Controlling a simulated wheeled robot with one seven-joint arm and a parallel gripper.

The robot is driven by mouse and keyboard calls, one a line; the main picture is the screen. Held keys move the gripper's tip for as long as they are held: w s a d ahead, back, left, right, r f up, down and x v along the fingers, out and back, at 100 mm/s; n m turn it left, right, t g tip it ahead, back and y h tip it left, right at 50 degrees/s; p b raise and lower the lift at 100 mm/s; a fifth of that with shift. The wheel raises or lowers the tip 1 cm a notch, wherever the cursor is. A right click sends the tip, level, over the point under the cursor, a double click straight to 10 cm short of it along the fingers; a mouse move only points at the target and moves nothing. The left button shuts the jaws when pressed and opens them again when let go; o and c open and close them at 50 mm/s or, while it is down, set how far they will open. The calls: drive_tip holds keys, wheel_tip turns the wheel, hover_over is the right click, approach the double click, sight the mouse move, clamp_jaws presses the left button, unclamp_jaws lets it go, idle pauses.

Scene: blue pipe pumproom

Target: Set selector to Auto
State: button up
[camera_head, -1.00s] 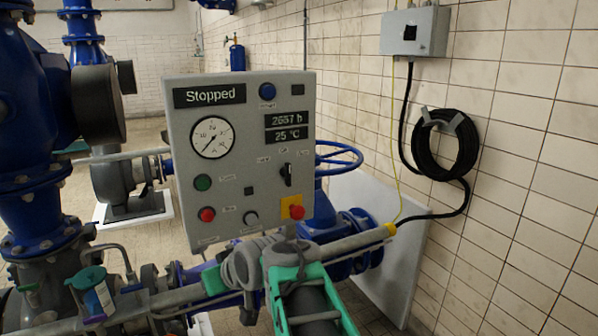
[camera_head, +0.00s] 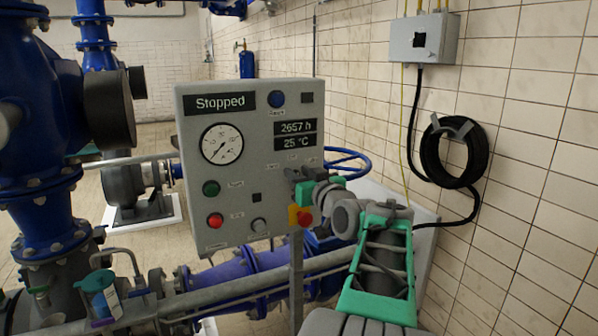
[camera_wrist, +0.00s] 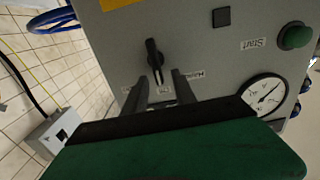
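The selector is a black lever knob (camera_wrist: 152,54) on the grey control panel (camera_head: 187,150). In the wrist view its handle stands nearly upright, slightly tilted, with small white labels near its lower end; I cannot read which position it points to. My gripper (camera_wrist: 158,75) is open, its two dark fingers apart on either side of the knob's lower end. I cannot tell whether they touch it. In the head view my gripper (camera_head: 291,173) is at the panel's right side and hides the selector. The panel display (camera_head: 220,102) reads "Stopped".
A red emergency button (camera_head: 304,217) on a yellow plate sits just below my gripper. Green (camera_head: 211,188) and red (camera_head: 215,220) buttons and a gauge (camera_head: 222,144) are further left. A blue handwheel (camera_head: 348,163) is behind the panel. The tiled wall (camera_head: 530,130) is at right.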

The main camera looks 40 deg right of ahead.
clamp_jaws()
idle(0.3)
idle(0.3)
